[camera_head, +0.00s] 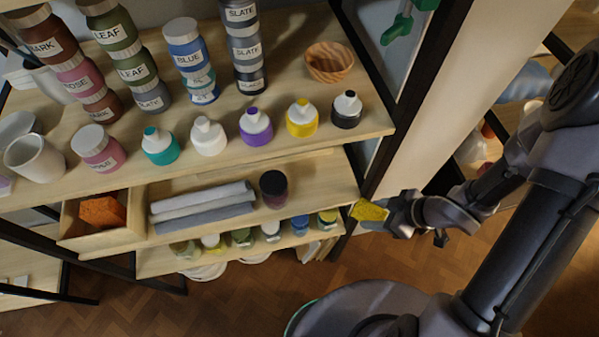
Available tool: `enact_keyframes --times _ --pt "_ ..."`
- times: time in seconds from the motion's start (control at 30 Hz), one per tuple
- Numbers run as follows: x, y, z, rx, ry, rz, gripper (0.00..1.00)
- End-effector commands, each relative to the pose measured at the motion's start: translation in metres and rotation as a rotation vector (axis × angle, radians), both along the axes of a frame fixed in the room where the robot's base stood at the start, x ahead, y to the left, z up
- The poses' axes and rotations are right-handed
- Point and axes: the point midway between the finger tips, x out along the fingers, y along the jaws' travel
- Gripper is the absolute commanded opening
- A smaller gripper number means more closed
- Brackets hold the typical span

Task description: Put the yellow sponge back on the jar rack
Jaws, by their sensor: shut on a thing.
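The yellow sponge (369,211) is held at the tip of my gripper (388,213), off the right end of the rack's middle shelf. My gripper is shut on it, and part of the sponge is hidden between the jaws. The wooden jar rack (325,178) fills the left and middle of the view. Its top shelf holds labelled jars and a row of squeeze bottles. Its middle shelf holds an orange block (103,211) in a wooden box (118,241), folded grey cloths (203,208) and a dark jar (273,188).
A lower shelf (155,265) carries several small bottles. A dark rack post (408,100) stands behind and above my gripper. The middle shelf is bare between the dark jar and its right end. A wooden bowl (329,63) sits on the top shelf.

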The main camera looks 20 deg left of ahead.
Motion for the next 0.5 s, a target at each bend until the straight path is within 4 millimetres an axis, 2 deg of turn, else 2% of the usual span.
enact_keyframes --times 0.07,0.2,0.5 --pt "-0.002 0.009 0.001 0.0 0.0 0.028 0.06" --pt "0.006 0.049 -0.002 -0.002 -0.002 0.037 0.06" --pt "0.023 0.116 -0.001 -0.001 -0.001 0.032 0.06"
